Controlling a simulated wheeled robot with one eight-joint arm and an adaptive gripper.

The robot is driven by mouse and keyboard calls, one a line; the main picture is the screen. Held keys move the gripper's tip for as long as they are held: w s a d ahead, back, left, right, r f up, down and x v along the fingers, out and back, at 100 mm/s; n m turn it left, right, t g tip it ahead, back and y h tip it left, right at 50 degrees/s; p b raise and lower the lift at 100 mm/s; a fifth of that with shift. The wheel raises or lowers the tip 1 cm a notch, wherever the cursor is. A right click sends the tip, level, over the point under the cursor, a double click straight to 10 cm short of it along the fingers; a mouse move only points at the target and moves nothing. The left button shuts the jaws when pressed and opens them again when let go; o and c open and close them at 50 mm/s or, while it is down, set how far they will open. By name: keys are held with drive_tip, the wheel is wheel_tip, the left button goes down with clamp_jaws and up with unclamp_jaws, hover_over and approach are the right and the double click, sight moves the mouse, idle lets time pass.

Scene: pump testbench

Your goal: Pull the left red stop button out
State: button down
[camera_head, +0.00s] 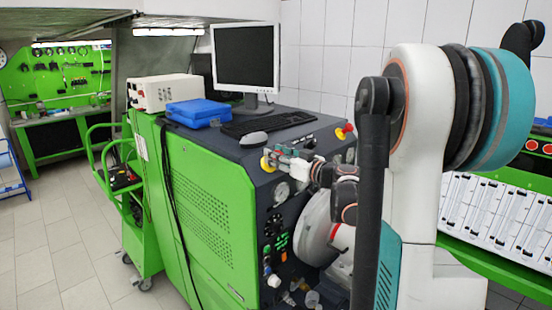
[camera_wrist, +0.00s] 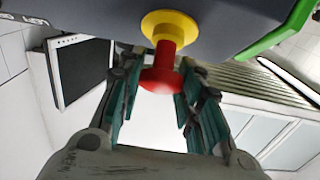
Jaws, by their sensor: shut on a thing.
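The left red stop button shows in the wrist view as a red mushroom cap (camera_wrist: 161,79) on a red stem, with a yellow collar (camera_wrist: 162,22) against the dark panel. My gripper (camera_wrist: 160,66) has its green-padded fingers on both sides of the cap and is shut on it. In the head view, my gripper (camera_head: 277,157) is at the left button's yellow collar (camera_head: 265,163) on the bench's front edge. The fingers and wrist hide most of that button there. The right red stop button (camera_head: 347,129) stands apart, further right on the same edge.
The green and dark testbench (camera_head: 212,200) carries a monitor (camera_head: 245,55), a keyboard (camera_head: 268,124), a mouse (camera_head: 253,139) and a blue case (camera_head: 198,112). Gauges and fittings crowd its front below my gripper. A green trolley (camera_head: 140,215) stands left. The left floor is open.

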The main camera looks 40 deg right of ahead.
drive_tip(key=c, duration=1.1)
unclamp_jaws()
drive_tip(key=shift+r, duration=0.1)
drive_tip(key=s+d, duration=0.1)
drive_tip(key=s, duration=1.1)
drive_tip(key=shift+d, duration=0.35)
